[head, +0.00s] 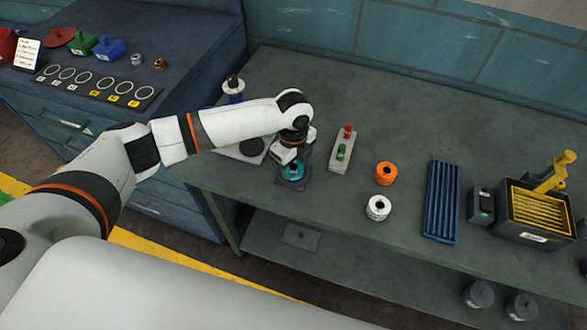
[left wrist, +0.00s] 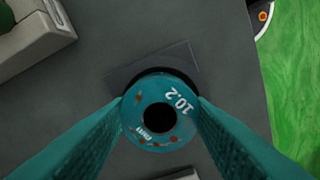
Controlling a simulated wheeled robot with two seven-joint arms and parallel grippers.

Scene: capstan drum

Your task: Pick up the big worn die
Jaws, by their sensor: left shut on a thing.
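A teal ring-shaped die (left wrist: 160,112) with a dark central hole shows in the left wrist view. It is marked 10.2 and has rusty brown spots; a second small label is hard to read. My left gripper (left wrist: 160,115) is shut on it, one finger on each side. In the head view the teal die (head: 293,171) is under my left gripper (head: 292,160), over a dark square plate (head: 283,180) near the bench's front edge. I cannot tell whether it touches the plate. My right gripper is not in view.
To the right are a pale block (head: 341,158) with red and green pieces, an orange ring (head: 386,173), a white ring (head: 378,208), a blue ribbed tray (head: 441,200) and a dark box (head: 520,232) with yellow slats. A scale-like plate (head: 245,152) lies left.

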